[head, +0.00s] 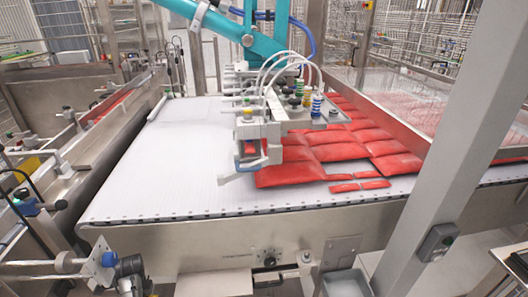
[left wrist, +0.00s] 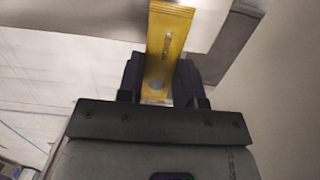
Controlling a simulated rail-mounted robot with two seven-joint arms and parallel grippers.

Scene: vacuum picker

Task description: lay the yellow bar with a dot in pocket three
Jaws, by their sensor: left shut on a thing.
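In the left wrist view, my left gripper (left wrist: 158,78) is shut on a narrow yellow bar (left wrist: 166,42). The bar stands out lengthwise beyond the dark fingers, with a crimped end at the top of the picture. Its face carries small dark print and a round grey dot (left wrist: 153,85) near the fingers. I cannot make out my left gripper or the bar in the head view. My right gripper is in neither view. I cannot identify pocket three in either view.
A vacuum picker head (head: 258,125) hangs over a white conveyor belt (head: 165,165). Red pouches (head: 345,145) lie on the belt's right side; its left side is bare. A grey post (head: 440,150) stands at the right. A metal channel (head: 85,155) runs along the left.

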